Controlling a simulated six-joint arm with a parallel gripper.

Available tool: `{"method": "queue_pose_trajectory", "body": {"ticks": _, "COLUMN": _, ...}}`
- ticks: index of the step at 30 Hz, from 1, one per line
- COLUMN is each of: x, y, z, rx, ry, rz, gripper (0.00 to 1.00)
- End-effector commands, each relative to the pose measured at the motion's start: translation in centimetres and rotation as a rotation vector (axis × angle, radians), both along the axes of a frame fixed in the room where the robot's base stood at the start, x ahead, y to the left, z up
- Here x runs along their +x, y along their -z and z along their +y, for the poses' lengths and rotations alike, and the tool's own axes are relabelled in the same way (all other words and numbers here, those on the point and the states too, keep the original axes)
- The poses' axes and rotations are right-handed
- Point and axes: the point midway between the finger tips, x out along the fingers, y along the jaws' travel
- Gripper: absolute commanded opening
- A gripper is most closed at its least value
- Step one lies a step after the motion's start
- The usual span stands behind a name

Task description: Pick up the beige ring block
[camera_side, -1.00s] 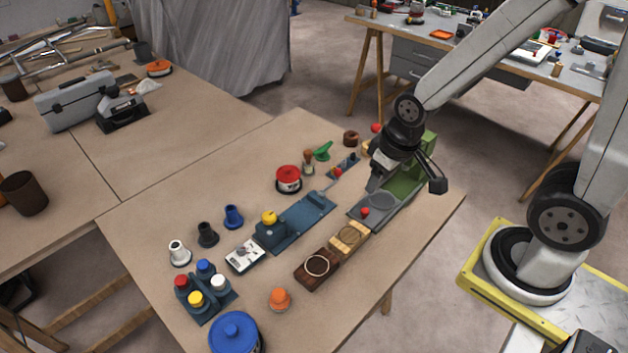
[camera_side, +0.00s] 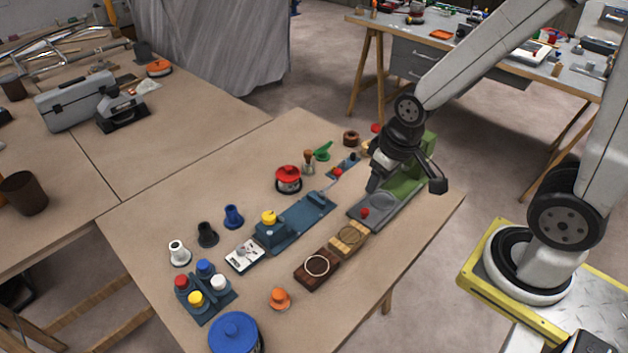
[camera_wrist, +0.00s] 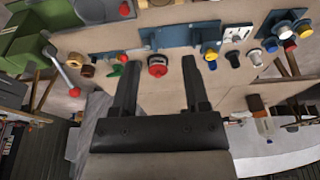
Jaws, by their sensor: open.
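The beige ring block (camera_side: 348,238) is a light wooden block with a ring on its top. It lies on the table in the side view, next to a dark brown ring block (camera_side: 317,268). In the wrist view, a beige edge (camera_wrist: 143,3) at the top border looks like part of it; the rest is cut off. My gripper (camera_side: 374,186) is above the grey-green tool, behind and to the right of the beige block and apart from it. In the wrist view my gripper (camera_wrist: 160,62) has its two fingers wide apart with nothing held between them.
The grey-green tool (camera_side: 385,203) with a red knob (camera_side: 365,212) stands close behind the block. A blue vise-like fixture (camera_side: 300,220) lies to its left, and an orange knob (camera_side: 280,298) in front. Bare tabletop lies right of the blocks.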

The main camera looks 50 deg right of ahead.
Motion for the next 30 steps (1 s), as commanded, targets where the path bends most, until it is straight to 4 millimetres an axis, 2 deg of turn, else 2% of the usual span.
{"method": "queue_pose_trajectory", "body": {"ticks": 2, "x": 0.0, "y": 0.0, "z": 0.0, "rx": 0.0, "ry": 0.0, "rz": 0.0, "gripper": 0.59}}
{"method": "queue_pose_trajectory", "body": {"ticks": 5, "x": 0.0, "y": 0.0, "z": 0.0, "rx": 0.0, "ry": 0.0, "rz": 0.0, "gripper": 0.87}}
{"method": "queue_pose_trajectory", "body": {"ticks": 6, "x": 0.0, "y": 0.0, "z": 0.0, "rx": 0.0, "ry": 0.0, "rz": 0.0, "gripper": 1.0}}
{"method": "queue_pose_trajectory", "body": {"ticks": 14, "x": 0.0, "y": 0.0, "z": 0.0, "rx": 0.002, "ry": 0.004, "rz": 0.001, "gripper": 1.0}}
{"method": "queue_pose_trajectory", "body": {"ticks": 20, "x": 0.3, "y": 0.7, "z": -0.2, "rx": 0.03, "ry": 0.077, "rz": 0.029, "gripper": 1.0}}
{"method": "queue_pose_trajectory", "body": {"ticks": 26, "x": 1.2, "y": 2.5, "z": -0.6, "rx": 0.107, "ry": 0.289, "rz": 0.101, "gripper": 1.0}}
{"method": "queue_pose_trajectory", "body": {"ticks": 30, "x": 2.1, "y": 4.4, "z": -1.0, "rx": 0.181, "ry": 0.501, "rz": 0.171, "gripper": 1.0}}
